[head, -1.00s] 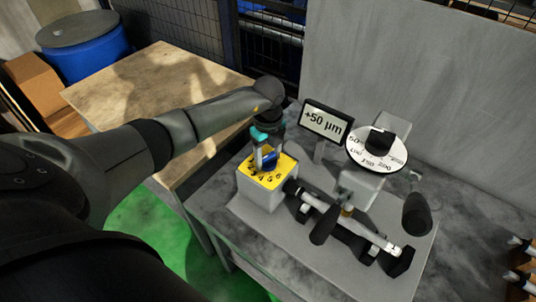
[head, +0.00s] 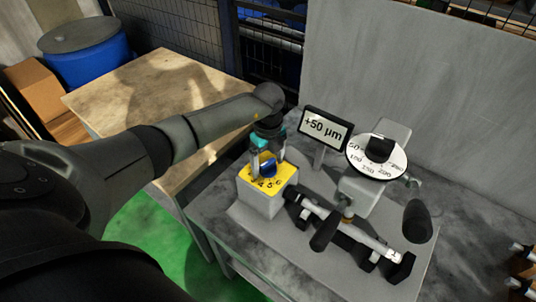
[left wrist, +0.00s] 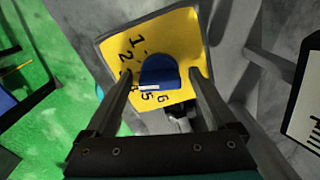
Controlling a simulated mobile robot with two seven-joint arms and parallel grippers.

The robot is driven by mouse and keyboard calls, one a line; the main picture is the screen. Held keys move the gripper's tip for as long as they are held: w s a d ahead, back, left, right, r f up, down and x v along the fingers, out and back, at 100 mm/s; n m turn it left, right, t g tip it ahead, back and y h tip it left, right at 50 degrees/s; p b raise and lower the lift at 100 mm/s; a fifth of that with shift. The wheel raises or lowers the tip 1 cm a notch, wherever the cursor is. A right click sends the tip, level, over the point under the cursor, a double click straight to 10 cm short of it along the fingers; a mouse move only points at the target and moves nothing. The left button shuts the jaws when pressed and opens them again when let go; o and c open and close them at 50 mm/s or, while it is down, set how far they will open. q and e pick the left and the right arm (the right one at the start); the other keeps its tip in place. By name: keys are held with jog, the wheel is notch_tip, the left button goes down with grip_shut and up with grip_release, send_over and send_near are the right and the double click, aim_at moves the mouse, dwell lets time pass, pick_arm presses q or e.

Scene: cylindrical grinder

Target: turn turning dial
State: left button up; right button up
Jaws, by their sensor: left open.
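The turning dial is a blue knob (head: 268,168) on the yellow numbered top (head: 283,172) of a grey box. My left gripper (head: 262,165) points down over it from above. In the left wrist view my left gripper (left wrist: 160,76) is open, with one finger on each side of the blue knob (left wrist: 158,72). I cannot tell whether the fingers touch it. A white mark on the knob's lower edge lies near the number 5 in that view. My right gripper is not in view.
A display (head: 326,128) reading "+50 µm" stands behind the box. Right of it are a white scale dial (head: 375,166) and a measuring fixture with black handles (head: 417,222). A wooden table (head: 150,95) stands at the left.

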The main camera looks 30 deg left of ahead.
aim_at(268, 162)
pick_arm(q)
notch_tip(268, 162, up, 15)
dwell(0.4)
dwell(0.4)
